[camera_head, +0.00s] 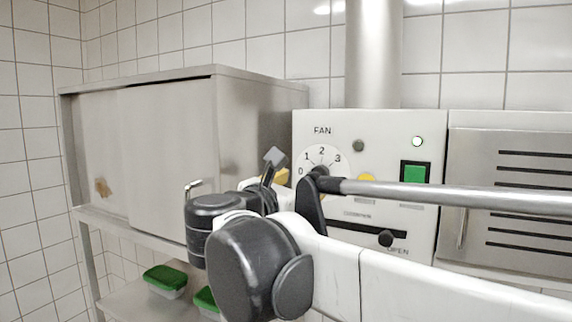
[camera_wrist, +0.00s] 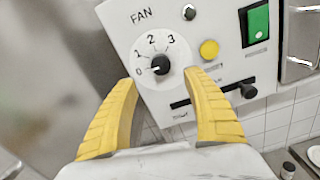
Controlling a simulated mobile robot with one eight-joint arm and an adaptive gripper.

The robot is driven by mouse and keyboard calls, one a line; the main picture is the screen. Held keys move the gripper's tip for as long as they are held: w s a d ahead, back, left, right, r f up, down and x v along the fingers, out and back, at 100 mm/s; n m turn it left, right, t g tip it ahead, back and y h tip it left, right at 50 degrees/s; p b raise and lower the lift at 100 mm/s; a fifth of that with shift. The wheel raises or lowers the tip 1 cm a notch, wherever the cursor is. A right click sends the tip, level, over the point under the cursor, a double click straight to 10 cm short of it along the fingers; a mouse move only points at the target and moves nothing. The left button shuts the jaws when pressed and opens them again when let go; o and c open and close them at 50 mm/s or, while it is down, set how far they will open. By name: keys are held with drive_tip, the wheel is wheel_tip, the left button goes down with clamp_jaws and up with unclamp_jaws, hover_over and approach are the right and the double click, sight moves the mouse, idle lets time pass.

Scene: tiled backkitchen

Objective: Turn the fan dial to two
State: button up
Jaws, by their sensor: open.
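The fan dial (camera_wrist: 160,65) is a round white disc with a black knob at its centre, marked 0, 1, 2 and 3, under the word FAN. The knob's pointer seems to lie toward 0, but it is small. In the head view the dial (camera_head: 318,155) is partly hidden by my arm. My gripper (camera_wrist: 160,78) has two yellow fingers spread open. Its tips are either side of the dial's lower part, and nothing is between them. I cannot tell how far they are from the panel. In the head view only a bit of yellow finger shows beside the dial.
The white panel also carries a green switch (camera_head: 415,174), a yellow button (camera_wrist: 209,49), a grey button (camera_wrist: 189,12) and a black slider knob (camera_head: 385,238) in a slot. A metal cabinet (camera_head: 170,150) stands left, a slatted metal door (camera_head: 510,190) right. Green-lidded boxes (camera_head: 165,279) sit below.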

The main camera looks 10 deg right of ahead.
sight(318, 174)
drive_tip(key=p+x, duration=0.2)
drive_tip(key=x, duration=0.7)
drive_tip(key=shift+w+d+f, duration=0.1)
drive_tip(key=shift+w+d, duration=0.1)
drive_tip(key=c, duration=1.2)
